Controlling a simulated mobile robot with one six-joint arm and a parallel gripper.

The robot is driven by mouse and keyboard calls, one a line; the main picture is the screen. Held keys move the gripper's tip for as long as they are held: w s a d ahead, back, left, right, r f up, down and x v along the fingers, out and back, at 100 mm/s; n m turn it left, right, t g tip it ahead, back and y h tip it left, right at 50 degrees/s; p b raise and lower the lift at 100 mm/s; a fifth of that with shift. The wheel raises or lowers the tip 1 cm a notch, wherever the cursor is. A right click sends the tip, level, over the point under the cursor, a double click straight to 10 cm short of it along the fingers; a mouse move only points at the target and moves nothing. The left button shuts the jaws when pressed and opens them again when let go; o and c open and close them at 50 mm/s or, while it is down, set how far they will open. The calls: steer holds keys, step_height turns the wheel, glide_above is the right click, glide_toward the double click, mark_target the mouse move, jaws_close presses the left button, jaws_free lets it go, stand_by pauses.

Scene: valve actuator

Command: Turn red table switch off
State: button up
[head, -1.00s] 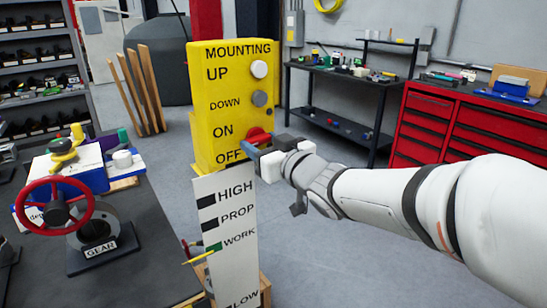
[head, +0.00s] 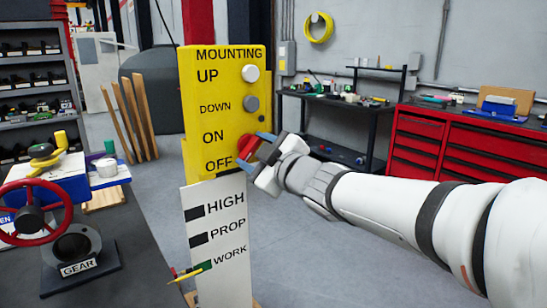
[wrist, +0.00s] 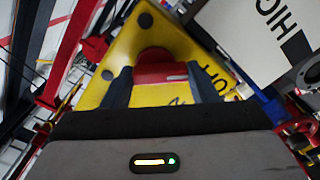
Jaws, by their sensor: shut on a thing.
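The yellow control box (head: 222,66) stands left of centre in the head view, with MOUNTING, UP, DOWN, ON and OFF printed on it. The red switch (head: 244,144) is a rotary knob on its right part, beside the ON and OFF labels. My gripper (head: 256,152) comes in from the right, its fingers around the knob and partly hiding it. In the wrist view, the knob's red grip (wrist: 158,73) sits between the two dark fingers (wrist: 163,88), and the gripper is shut on it. The knob's exact angle is hard to read.
A white HIGH/PROP/WORK panel (head: 232,238) hangs below the box. A red handwheel (head: 58,208) and the GEAR unit (head: 80,265) stand on the dark bench at left. Red tool cabinets (head: 440,145) and a black shelf (head: 330,125) are at the back right. Open floor lies between.

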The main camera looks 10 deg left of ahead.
steer(key=shift+f, duration=0.1)
stand_by(0.5)
steer(key=o, duration=0.8)
steer(key=shift+w+a, duration=0.15)
steer(key=shift+w, duration=0.05)
steer(key=shift+o, duration=0.9)
steer(key=shift+s, duration=0.1)
steer(key=v, duration=0.8)
steer(key=shift+p, duration=0.45)
